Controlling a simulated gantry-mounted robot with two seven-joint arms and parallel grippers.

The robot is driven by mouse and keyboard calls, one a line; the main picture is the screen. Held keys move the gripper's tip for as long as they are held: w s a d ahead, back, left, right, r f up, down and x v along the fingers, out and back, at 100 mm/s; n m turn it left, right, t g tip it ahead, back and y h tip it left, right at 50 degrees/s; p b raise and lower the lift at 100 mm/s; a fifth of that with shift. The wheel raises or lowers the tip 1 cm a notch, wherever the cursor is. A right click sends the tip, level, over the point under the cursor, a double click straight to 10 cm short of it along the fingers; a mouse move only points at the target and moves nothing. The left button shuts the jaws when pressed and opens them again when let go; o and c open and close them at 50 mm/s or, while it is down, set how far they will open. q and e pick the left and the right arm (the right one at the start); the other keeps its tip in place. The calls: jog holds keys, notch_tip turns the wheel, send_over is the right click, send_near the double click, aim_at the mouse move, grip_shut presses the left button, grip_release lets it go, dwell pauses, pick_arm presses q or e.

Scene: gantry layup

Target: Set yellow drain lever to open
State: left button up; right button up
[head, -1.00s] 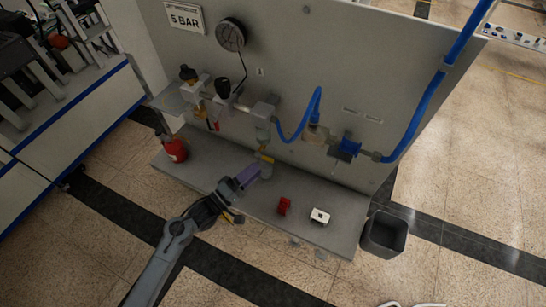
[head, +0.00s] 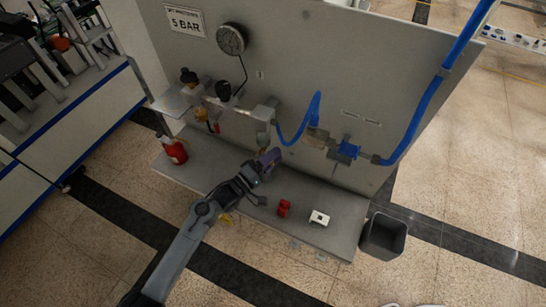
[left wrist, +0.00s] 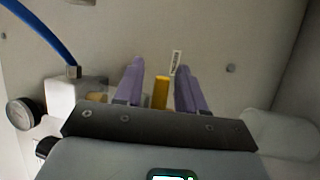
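The yellow drain lever (left wrist: 161,92) shows upright between the two purple fingers of my left gripper (left wrist: 158,90) in the left wrist view. There is a gap on both sides of it, and the fingers are open. I cannot tell how deep the lever sits between them. In the head view my left gripper (head: 268,162) is below the regulator and filter assembly (head: 264,114), and its fingers mostly hide the lever. My right gripper is in neither view.
A pressure gauge (head: 231,38) and a blue hose (head: 300,118) are on the grey panel (head: 390,80). The shelf (head: 225,165) holds a red bottle (head: 173,150), a red block (head: 284,208) and a white block (head: 319,217). A dark bin (head: 384,236) stands right of the shelf.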

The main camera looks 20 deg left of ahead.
pick_arm(q)
grip_shut()
jog(key=shift+m, duration=0.3)
jog(key=a+f+m+g+y+p, duration=0.1)
jog(key=m+p, duration=0.2)
jog(key=m, duration=0.1)
jog(key=a+f+m+g+y+p, duration=0.1)
jog(key=f+m+g+y+p, duration=0.1)
jog(key=m, duration=0.2)
jog(key=a+f+m+g+y+p, duration=0.1)
jog(key=m+p, duration=0.2)
jog(key=m, duration=0.1)
jog(key=shift+w+a+f+m+g+y+p, duration=0.25)
jog(key=shift+f+m+g+y+p, duration=0.05)
jog(key=shift+f+m+p, duration=0.1)
dwell(0.4)
jog(key=shift+o, duration=0.2)
grip_release()
jog(key=shift+a+f, duration=0.1)
